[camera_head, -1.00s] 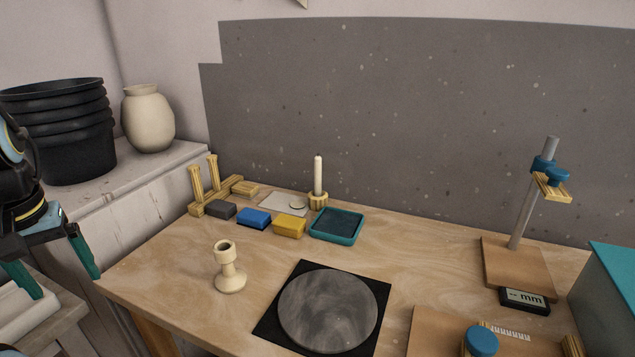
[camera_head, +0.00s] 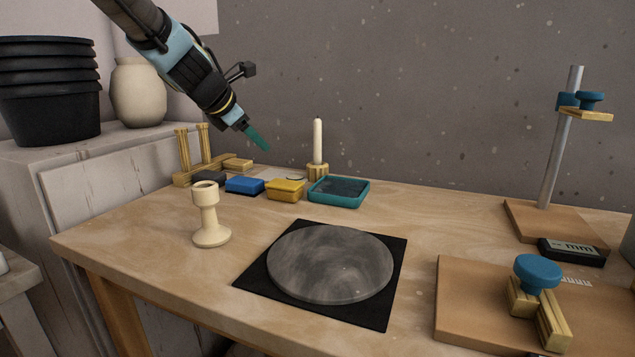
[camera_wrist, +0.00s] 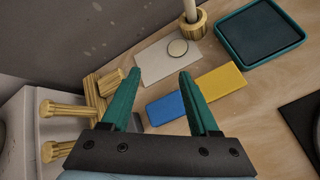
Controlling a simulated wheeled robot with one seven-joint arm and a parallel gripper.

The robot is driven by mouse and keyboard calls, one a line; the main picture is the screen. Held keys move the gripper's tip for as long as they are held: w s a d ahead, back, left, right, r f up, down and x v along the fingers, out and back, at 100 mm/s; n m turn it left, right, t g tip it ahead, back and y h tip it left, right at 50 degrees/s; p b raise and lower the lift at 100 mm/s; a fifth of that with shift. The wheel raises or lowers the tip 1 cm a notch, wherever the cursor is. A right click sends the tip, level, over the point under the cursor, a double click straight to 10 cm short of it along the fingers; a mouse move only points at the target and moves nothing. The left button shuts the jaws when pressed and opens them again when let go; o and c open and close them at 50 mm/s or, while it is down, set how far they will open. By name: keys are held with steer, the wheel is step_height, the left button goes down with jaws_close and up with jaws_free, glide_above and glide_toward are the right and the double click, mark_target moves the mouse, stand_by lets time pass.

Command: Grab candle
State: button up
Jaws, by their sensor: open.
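The white candle (camera_head: 318,141) stands upright in a small yellow wooden holder (camera_head: 317,170) at the back of the table, near the grey wall. In the wrist view the candle's lower part (camera_wrist: 190,10) shows at the top edge, in its holder (camera_wrist: 193,27); its upper part is out of frame. My gripper (camera_head: 262,144) is in the air to the left of the candle, apart from it. In the wrist view my gripper (camera_wrist: 158,92) has its two green fingers spread with nothing between them.
Blue (camera_head: 245,185) and yellow (camera_head: 286,189) blocks and a teal tray (camera_head: 338,194) lie in front of the candle. A wooden rack (camera_head: 192,160) stands left. A cream candlestick (camera_head: 210,216) and a round grey disc (camera_head: 330,265) are nearer. A stand (camera_head: 560,140) is at right.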

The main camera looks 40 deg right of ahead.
mark_target(317, 133)
steer(key=d+n+h+b, duration=0.1)
steer(key=d, duration=0.4)
steer(key=s+d+n+h+b, duration=0.1)
steer(key=d+n, duration=0.1)
steer(key=d, duration=0.2)
steer(key=s+d+n+b, duration=0.1)
steer(key=d+n, duration=0.1)
steer(key=d, duration=0.3)
steer(key=shift+s+d+f+h, duration=0.1)
steer(key=shift+s+d+h, duration=0.2)
steer(key=shift+h, duration=0.1)
steer(key=shift+x, duration=3.1)
steer(key=shift+w, duration=0.1)
jaws_close()
